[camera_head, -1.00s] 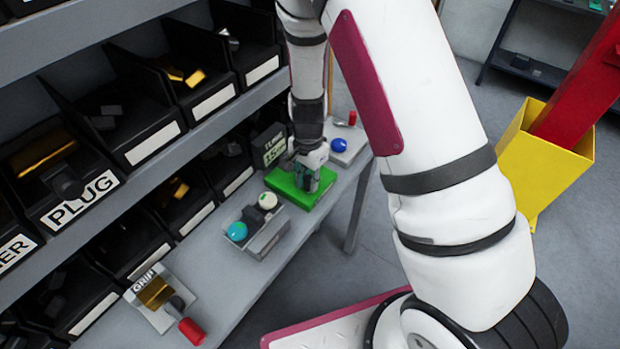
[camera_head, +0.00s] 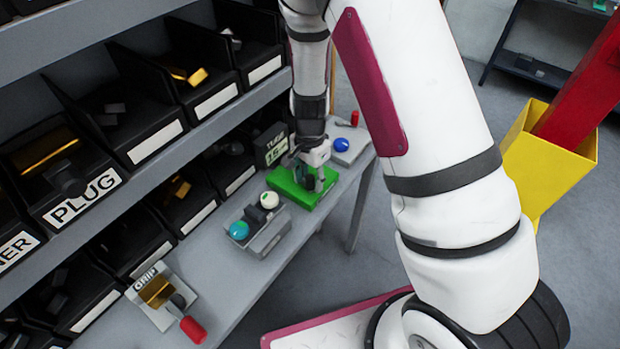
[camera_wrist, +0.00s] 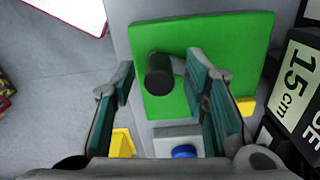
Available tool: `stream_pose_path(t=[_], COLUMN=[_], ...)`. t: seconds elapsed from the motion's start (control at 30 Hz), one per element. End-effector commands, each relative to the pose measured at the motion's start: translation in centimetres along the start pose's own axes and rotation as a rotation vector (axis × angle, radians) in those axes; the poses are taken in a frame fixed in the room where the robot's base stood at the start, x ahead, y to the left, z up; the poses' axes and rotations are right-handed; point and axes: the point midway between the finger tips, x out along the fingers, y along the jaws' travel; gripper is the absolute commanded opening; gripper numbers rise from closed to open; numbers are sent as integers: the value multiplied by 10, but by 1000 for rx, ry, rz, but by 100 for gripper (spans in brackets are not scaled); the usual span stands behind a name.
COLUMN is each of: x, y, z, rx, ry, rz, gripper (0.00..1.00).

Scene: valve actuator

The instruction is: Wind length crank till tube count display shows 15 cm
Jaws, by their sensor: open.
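The green crank base (camera_head: 297,193) sits on the grey bench; in the wrist view the green plate (camera_wrist: 245,50) fills the upper middle. The crank's dark round handle (camera_wrist: 160,75) stands out from it, with a grey crank arm running right, partly behind a finger. My gripper (camera_wrist: 162,78) is open, one finger on each side of the handle, with visible gaps. In the head view my gripper (camera_head: 310,172) is over the green base and hides most of the crank. The black display (camera_wrist: 293,90) reads "15 cm" in the wrist view; it stands behind the base in the head view (camera_head: 271,146).
A grey box with teal and white knobs (camera_head: 262,228) is left of the green base. A blue button unit (camera_head: 344,146) is beyond it. The "GRIP" fixture with a red handle (camera_head: 192,328) is nearer. Black bins (camera_head: 150,142) line the shelves on the left.

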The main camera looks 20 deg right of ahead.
Motion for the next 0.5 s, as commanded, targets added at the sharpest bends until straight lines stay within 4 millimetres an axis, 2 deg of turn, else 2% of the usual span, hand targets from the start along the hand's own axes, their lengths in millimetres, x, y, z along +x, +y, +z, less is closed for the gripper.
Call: stream_pose_path(t=[0.3,0.5], x=[-61,-95], y=[-2,-1], z=[0,0], rx=[-2,-1], ry=[2,0], rz=[-6,-4], gripper=[41,41])
